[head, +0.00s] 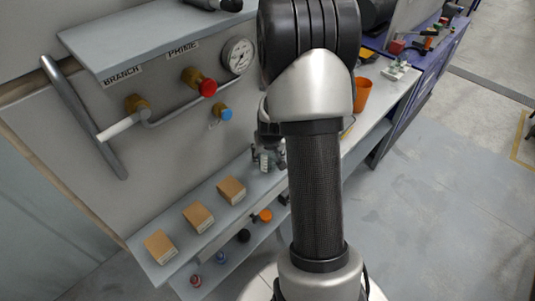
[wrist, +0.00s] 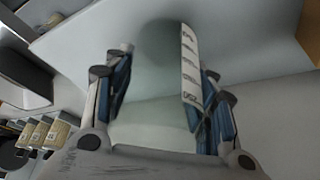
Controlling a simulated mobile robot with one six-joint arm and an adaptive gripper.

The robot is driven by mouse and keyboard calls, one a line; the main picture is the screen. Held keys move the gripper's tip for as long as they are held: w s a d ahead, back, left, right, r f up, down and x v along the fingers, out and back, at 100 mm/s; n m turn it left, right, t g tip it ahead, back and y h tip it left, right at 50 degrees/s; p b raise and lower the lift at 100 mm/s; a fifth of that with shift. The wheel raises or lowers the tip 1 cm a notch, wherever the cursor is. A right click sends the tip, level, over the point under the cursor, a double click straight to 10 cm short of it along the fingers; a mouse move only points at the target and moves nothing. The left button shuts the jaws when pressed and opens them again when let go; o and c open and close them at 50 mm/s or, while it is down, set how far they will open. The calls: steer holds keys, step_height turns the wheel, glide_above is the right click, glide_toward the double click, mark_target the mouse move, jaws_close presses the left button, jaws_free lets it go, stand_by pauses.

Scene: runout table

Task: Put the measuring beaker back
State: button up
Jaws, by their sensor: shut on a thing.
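The measuring beaker (wrist: 152,75) is clear and faintly greenish, with a white marked scale strip on its right side in the wrist view. My gripper (wrist: 160,92) has a blue-padded finger on each side of it and is shut on it. A pale grey surface lies behind the beaker; I cannot tell whether the beaker touches it. In the head view my gripper (head: 266,157) is low over the runout table (head: 215,222), partly covered by my own arm. The beaker cannot be made out there.
Three cardboard boxes (head: 198,217) stand in a row on the table's left part. The panel behind carries a lever, a red valve (head: 208,88), a blue valve (head: 225,114) and a gauge (head: 238,56). An orange cup (head: 362,93) stands right of my arm. Small items lie on a lower shelf.

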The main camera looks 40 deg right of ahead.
steer(key=o, duration=1.1)
steer(key=shift+f, duration=0.1)
steer(key=shift+c, duration=0.2)
steer(key=s+a+r+n+p, duration=0.1)
steer(key=s+a+r+p, duration=0.1)
steer(key=a+r, duration=0.5)
steer(key=s+a+r+n+p, duration=0.15)
steer(key=a+r, duration=0.25)
steer(key=r, duration=0.8)
steer(key=s+a+r+n+y, duration=0.1)
steer(key=s+a+r, duration=0.3)
steer(key=s+a, duration=0.4)
steer(key=s+a+r+n+y, duration=0.1)
steer(key=s+a+r+n, duration=0.2)
steer(key=s+a+r, duration=0.2)
steer(key=s+a, duration=0.3)
steer(key=s, duration=0.1)
steer(key=shift+a+r+t+y, duration=0.2)
steer(key=shift+t+y, duration=0.1)
steer(key=shift+t, duration=0.1)
